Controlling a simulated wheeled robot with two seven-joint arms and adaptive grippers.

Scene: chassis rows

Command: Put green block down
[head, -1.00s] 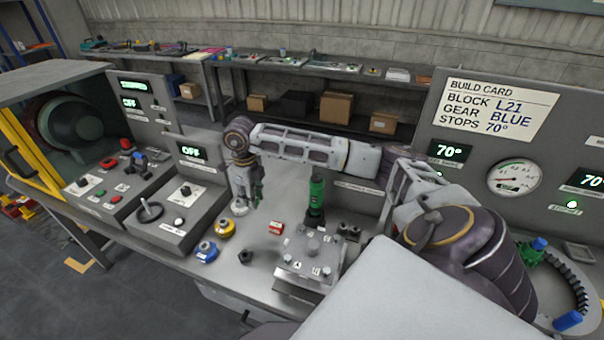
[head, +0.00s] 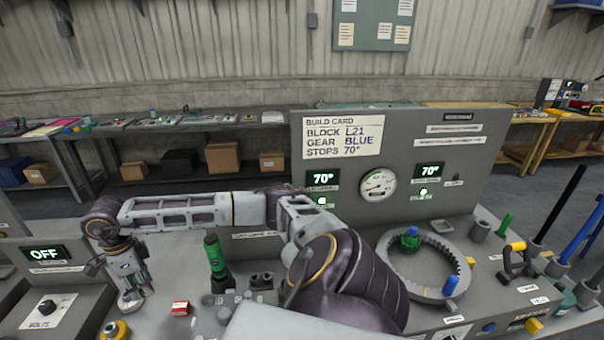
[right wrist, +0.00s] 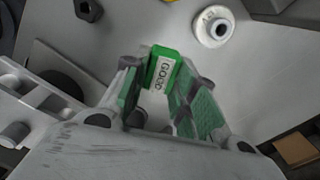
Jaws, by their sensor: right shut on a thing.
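A green block with a white lettered label (right wrist: 160,70) sits between the fingers of my right gripper in the right wrist view. My right gripper (right wrist: 160,98) is shut on it. In the head view my right gripper (head: 131,288) points down over the left part of the bench, and the block is mostly hidden there. In the right wrist view the grey bench top (right wrist: 250,75) lies below the block; I cannot tell whether they touch. My left gripper is not in view.
A white round labelled piece (right wrist: 213,27) and a dark nut (right wrist: 88,9) lie near the gripper. The build card (head: 342,137) is on the back panel.

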